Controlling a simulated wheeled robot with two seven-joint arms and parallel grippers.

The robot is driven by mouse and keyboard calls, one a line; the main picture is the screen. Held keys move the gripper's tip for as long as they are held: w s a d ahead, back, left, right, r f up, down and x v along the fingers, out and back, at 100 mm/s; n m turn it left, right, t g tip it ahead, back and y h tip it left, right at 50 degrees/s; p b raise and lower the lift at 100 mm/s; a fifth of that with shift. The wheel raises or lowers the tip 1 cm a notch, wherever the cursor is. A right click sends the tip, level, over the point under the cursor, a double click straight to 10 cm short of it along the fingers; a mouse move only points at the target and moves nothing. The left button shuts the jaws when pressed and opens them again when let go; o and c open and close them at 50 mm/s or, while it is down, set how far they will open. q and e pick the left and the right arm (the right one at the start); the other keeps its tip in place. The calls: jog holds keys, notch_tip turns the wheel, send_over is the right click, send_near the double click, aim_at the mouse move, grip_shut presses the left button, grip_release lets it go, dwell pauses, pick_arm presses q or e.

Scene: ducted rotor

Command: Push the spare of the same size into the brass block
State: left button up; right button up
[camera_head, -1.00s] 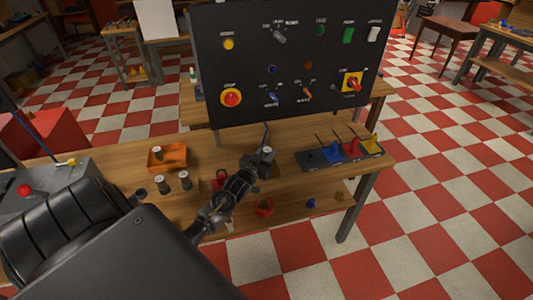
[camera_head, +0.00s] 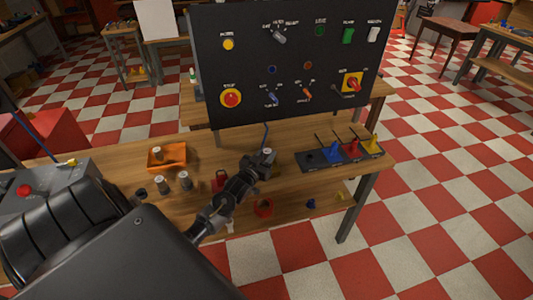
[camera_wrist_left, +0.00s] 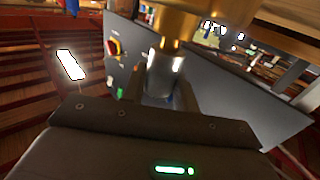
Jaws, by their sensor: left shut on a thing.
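My left gripper (camera_head: 262,160) is over the middle of the wooden bench, shut on a small grey cylindrical piece. The piece shows between the fingers in the left wrist view (camera_wrist_left: 160,88), blurred. In that view the brass block (camera_wrist_left: 215,12) fills the top, with a narrower brass part close to the held piece; whether they touch I cannot tell. In the head view the gripper largely hides the block. Two grey cylinders (camera_head: 173,183) stand upright left of the gripper. Another pale-topped cylinder (camera_head: 157,153) stands in an orange tray (camera_head: 180,164). My right gripper is not in view.
A black control panel (camera_head: 285,85) rises behind the bench. A dark rack (camera_head: 310,161) with blue, red and yellow pieces stands right of the gripper. A red padlock-like thing (camera_head: 219,182) is near the forearm. A red ring (camera_head: 264,207) lies lower, near the front.

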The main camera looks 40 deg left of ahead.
pick_arm(q)
jog(key=shift+r, duration=0.1)
jog(key=o, duration=1.1)
jog(key=shift+r, duration=0.1)
jog(key=shift+c, duration=0.2)
jog(key=shift+s, duration=0.1)
jog(key=s+d+b, duration=0.2)
jog(key=s, duration=0.8)
jog(key=shift+s, duration=0.25)
